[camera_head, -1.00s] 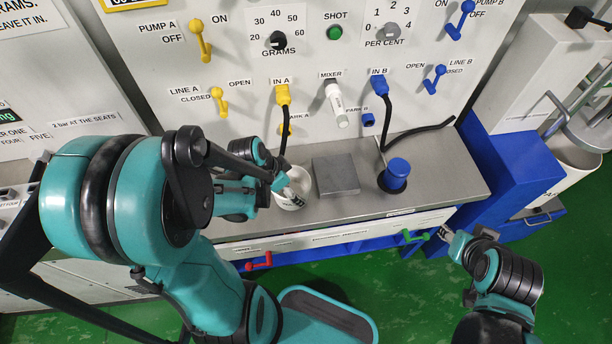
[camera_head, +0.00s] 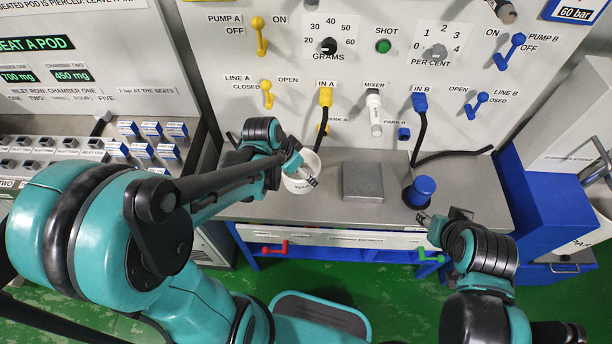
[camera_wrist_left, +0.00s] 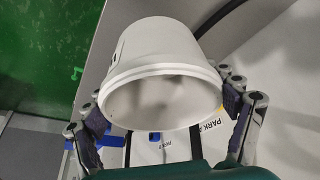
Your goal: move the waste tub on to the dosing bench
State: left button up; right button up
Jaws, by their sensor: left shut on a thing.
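The white waste tub (camera_head: 298,185) is at the left end of the grey dosing bench (camera_head: 390,213), with part of its dark lettering showing. My left gripper (camera_head: 299,167) is shut on it. In the left wrist view the tub (camera_wrist_left: 160,95) sits between the two fingers, with its wide rim towards the camera. I cannot tell whether its base touches the bench top. My right gripper (camera_head: 425,219) is at the bench's front edge, just in front of the blue-capped cylinder (camera_head: 422,188); its jaw state is too small to tell.
A square grey plate (camera_head: 362,181) lies on the bench right of the tub. Black cables hang from the yellow and blue plugs on the panel behind. Red (camera_head: 275,247) and green (camera_head: 431,257) handles stick out below the front edge. A blue cabinet (camera_head: 545,205) stands at right.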

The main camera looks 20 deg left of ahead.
pick_arm(q)
jog(key=a+f+b, duration=0.1)
jog(key=a+f, duration=0.1)
jog(key=a, duration=0.2)
jog(key=a+f+b, duration=0.1)
jog(key=a+f, duration=0.2)
jog(key=a+f+b, duration=0.2)
jog(key=a, duration=0.2)
jog(key=shift+w+a+f, duration=0.1)
jog(key=shift+a+f, duration=0.05)
jog(key=shift+a, duration=0.2)
notch_tip(320, 180, down, 4)
jog(key=shift+b, duration=1.15)
jog(key=o, duration=1.1)
